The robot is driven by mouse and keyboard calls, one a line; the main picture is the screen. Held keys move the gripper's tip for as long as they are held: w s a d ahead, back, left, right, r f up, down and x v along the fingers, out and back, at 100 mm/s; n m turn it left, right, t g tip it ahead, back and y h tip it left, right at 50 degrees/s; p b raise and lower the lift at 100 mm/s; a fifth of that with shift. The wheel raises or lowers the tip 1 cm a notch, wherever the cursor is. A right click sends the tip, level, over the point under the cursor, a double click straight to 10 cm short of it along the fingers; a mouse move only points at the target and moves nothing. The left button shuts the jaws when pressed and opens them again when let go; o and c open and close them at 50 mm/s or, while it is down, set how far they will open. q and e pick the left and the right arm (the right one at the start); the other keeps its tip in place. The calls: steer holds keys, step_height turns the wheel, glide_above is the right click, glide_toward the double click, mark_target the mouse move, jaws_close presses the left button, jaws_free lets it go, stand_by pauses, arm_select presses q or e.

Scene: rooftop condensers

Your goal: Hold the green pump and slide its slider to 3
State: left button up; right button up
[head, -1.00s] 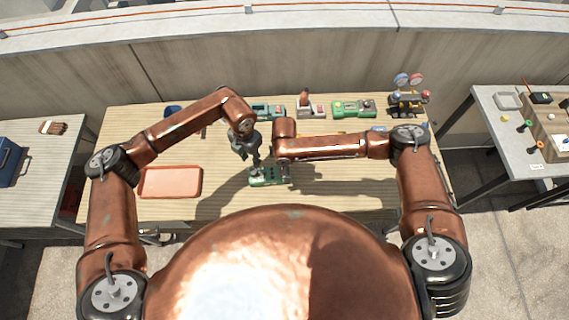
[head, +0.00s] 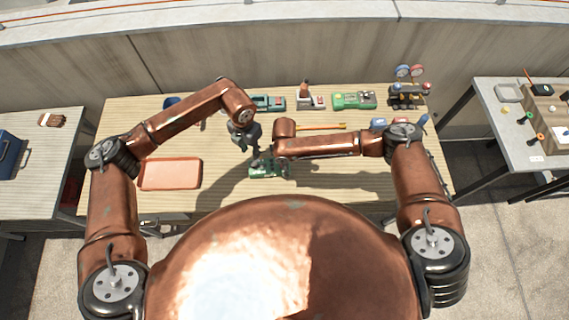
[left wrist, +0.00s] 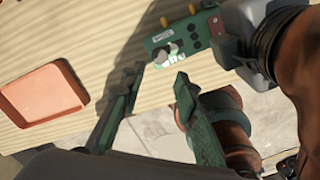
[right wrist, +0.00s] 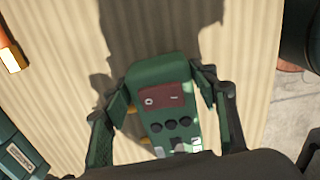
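The green pump (head: 262,171) is at the near middle of the wooden table; its outer end shows dark round buttons and a maroon patch in the right wrist view (right wrist: 176,112). My left gripper (head: 256,160) points down beside the pump's other end. In the left wrist view its fingers (left wrist: 152,92) are spread and empty, just short of the pump's pale slider area (left wrist: 167,53). The slider's setting is too small to read.
A salmon tray (head: 170,174) lies left of the pump. Along the table's back stand a teal device (head: 268,103), a grey-red one (head: 311,100), another green device (head: 353,100) and a gauge set (head: 408,92). An orange bar (head: 320,127) lies behind my right arm.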

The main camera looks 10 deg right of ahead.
mark_target(253, 163)
steer(key=c, duration=1.2)
arm_select(q)
steer(key=shift+o, duration=0.7)
arm_select(e)
steer(key=shift+c, duration=0.3)
arm_select(q)
steer(key=shift+o, duration=0.5)
steer(key=n, duration=0.2)
steer(key=w+n, duration=0.1)
steer(key=n, duration=0.1)
steer(key=shift+w+a+r+g+h, duration=0.1)
steer(key=shift+a+r+g+h, duration=0.05)
steer(key=shift+a+g+h, duration=0.2)
steer(key=w+a+r+n+g+h, duration=0.1)
steer(key=w+a+n+g+h, duration=0.2)
steer(key=n, duration=1)
steer(key=shift+t+y, duration=0.25)
steer(key=x, duration=1.1)
steer(key=shift+s+f, duration=0.25)
steer(key=shift+f, duration=0.1)
jaws_close()
